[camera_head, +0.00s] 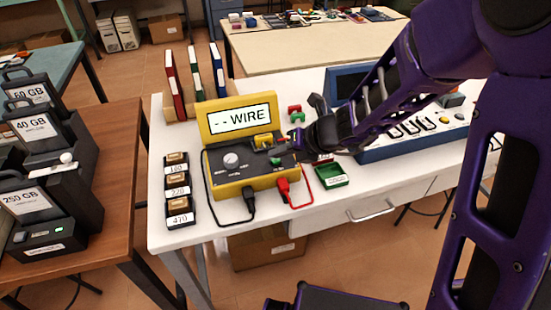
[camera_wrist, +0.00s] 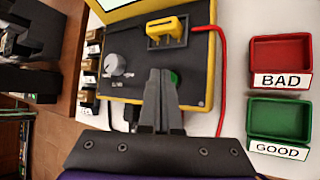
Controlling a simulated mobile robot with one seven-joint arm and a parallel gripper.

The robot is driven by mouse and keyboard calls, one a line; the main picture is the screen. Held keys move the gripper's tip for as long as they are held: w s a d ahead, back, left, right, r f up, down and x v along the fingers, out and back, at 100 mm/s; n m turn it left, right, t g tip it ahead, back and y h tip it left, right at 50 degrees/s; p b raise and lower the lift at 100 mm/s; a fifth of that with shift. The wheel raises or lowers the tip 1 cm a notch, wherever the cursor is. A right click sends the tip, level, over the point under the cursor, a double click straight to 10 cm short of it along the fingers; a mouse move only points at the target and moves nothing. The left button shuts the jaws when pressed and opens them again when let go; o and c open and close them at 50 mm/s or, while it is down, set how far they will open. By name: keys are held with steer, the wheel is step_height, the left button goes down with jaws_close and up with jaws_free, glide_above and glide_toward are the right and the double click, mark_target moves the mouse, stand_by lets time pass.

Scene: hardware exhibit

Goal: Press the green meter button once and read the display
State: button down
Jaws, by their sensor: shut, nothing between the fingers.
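The yellow and black meter (camera_head: 252,176) stands on the white table. Its raised display (camera_head: 238,120) reads "- - WIRE". The green button (camera_head: 276,161) is on the meter's dark top face, and it also shows in the wrist view (camera_wrist: 176,78), partly behind my fingers. My gripper (camera_head: 282,154) is shut and empty, with its fingertips over the meter's top close to the green button. In the wrist view my gripper (camera_wrist: 160,74) has its fingertips just left of the button. I cannot tell whether they touch it.
A grey knob (camera_wrist: 118,64) and a yellow plug piece (camera_wrist: 168,28) sit on the meter. Black (camera_head: 249,199) and red (camera_head: 283,187) leads plug into its front. A red BAD tray (camera_wrist: 280,52) and a green GOOD tray (camera_wrist: 278,118) lie to the right.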

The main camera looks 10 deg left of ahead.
mark_target(279, 165)
steer(key=shift+f, duration=0.45)
stand_by(0.5)
steer(key=shift+r+p, duration=0.9)
steer(key=shift+r, duration=0.15)
step_height(279, 165, up, 5)
steer(key=p, duration=0.5)
stand_by(0.3)
